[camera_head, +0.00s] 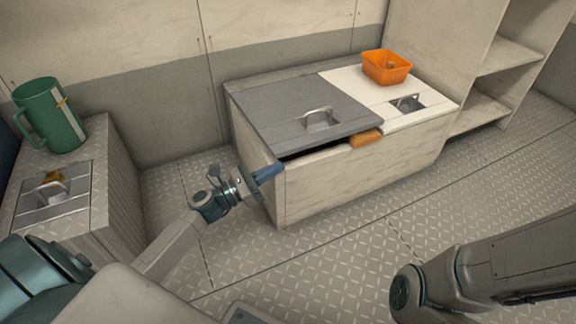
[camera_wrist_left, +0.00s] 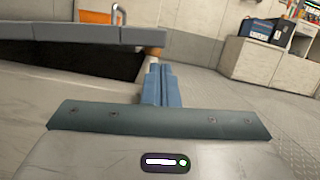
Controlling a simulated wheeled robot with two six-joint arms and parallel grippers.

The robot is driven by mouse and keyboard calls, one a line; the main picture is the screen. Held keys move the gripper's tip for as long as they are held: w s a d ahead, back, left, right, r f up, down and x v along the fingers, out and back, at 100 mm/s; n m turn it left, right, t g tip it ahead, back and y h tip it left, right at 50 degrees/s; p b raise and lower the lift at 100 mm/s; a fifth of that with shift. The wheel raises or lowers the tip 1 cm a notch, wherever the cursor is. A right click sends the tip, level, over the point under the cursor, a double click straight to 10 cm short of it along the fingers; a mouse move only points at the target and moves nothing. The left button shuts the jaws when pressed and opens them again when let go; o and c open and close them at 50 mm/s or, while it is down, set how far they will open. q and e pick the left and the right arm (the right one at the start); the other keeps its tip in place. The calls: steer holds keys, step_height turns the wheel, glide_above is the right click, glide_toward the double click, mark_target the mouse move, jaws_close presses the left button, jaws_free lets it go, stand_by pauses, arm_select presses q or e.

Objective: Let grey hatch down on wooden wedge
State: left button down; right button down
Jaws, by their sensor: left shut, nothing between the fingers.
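The grey hatch (camera_head: 285,100), with a metal handle (camera_head: 319,118), lies almost flat over the left part of a pale bench locker. Its front edge is slightly raised, with a dark gap below. The orange-brown wooden wedge (camera_head: 367,139) sits at the hatch's front right corner, apparently under its edge. In the left wrist view the hatch edge (camera_wrist_left: 75,34) crosses the top, and the wedge (camera_wrist_left: 154,51) shows at its end. My left gripper (camera_head: 268,172) is shut and empty in front of the locker's left end, below the hatch; its blue fingers show in the wrist view (camera_wrist_left: 160,84).
An orange tub (camera_head: 387,67) stands on the white hatch (camera_head: 350,88) beside the grey one. A green mug (camera_head: 50,115) stands on the left cabinet. Shelves (camera_head: 510,57) stand at right. The patterned floor in front is clear except for my right arm.

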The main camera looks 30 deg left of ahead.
mark_target(288, 153)
arm_select(q)
steer(key=shift+b+x, duration=0.35)
steer(key=shift+x, duration=2)
step_height(288, 153, up, 3)
steer(key=p, duration=0.3)
steer(key=shift+f+n+p, duration=0.1)
steer(key=shift+n+p, duration=0.2)
steer(key=shift+n, duration=0.1)
steer(key=shift+a+r+p, duration=0.1)
steer(key=shift+r+p, duration=0.2)
steer(key=shift+p, duration=0.15)
steer(key=shift+f, duration=0.1)
steer(key=shift+f, duration=0.1)
